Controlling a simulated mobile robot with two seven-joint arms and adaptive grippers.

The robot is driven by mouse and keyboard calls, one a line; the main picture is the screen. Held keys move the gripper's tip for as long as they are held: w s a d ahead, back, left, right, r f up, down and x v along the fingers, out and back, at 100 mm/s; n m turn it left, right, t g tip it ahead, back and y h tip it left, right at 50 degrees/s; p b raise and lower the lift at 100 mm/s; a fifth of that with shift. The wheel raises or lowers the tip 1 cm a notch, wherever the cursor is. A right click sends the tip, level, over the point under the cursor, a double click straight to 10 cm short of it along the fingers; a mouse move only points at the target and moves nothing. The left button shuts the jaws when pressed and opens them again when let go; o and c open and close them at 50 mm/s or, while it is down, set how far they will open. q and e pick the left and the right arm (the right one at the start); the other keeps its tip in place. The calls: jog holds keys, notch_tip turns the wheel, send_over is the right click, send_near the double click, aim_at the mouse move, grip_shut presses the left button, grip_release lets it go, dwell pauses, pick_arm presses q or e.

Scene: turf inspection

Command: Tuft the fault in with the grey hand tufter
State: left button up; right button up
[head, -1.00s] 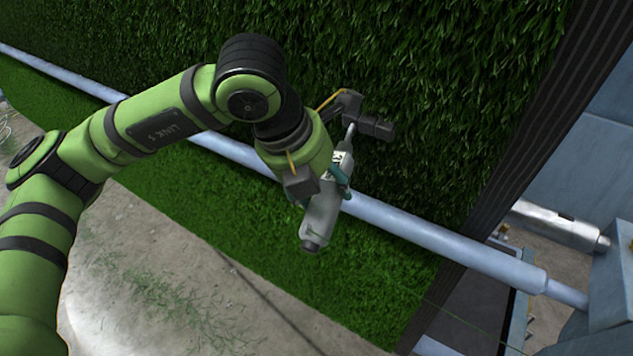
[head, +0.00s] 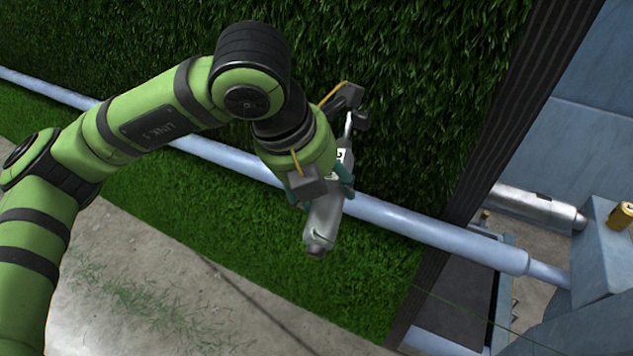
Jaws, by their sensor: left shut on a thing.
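My left gripper (head: 322,188) is shut on the grey hand tufter (head: 323,222), a grey cylindrical tool with a white label. The tool's wide end points down toward the lower turf. Its thin shaft and dark head point up toward the upright turf. The turf (head: 415,90) is dark green and hangs behind the tool, passing over a pale blue roller bar. Whether the head touches the turf, I cannot tell. I cannot make out the fault; my arm covers part of the turf. My right gripper is not in view.
The pale blue bar (head: 425,232) crosses the turf just behind the tufter. A black ribbed edge (head: 505,125) borders the turf on the right. Beyond it are a silver cylinder (head: 540,207), a blue frame (head: 600,255) and a yellow can-like item (head: 621,215). Bare floor (head: 150,290) lies lower left.

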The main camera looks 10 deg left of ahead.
pick_arm(q)
jog(key=shift+d, duration=0.15)
jog(key=shift+s+d+b, duration=0.3)
jog(key=shift+d+b, duration=0.1)
jog(key=shift+d, duration=0.4)
jog(key=shift+d, duration=0.1)
jog(key=shift+w+a+b, duration=0.1)
jog(key=shift+a+b, duration=0.25)
jog(key=shift+b, duration=0.55)
jog(key=w+a+b, duration=0.2)
jog(key=a+b, duration=0.1)
jog(key=a, duration=0.4)
jog(key=shift+w, duration=0.25)
dwell(0.7)
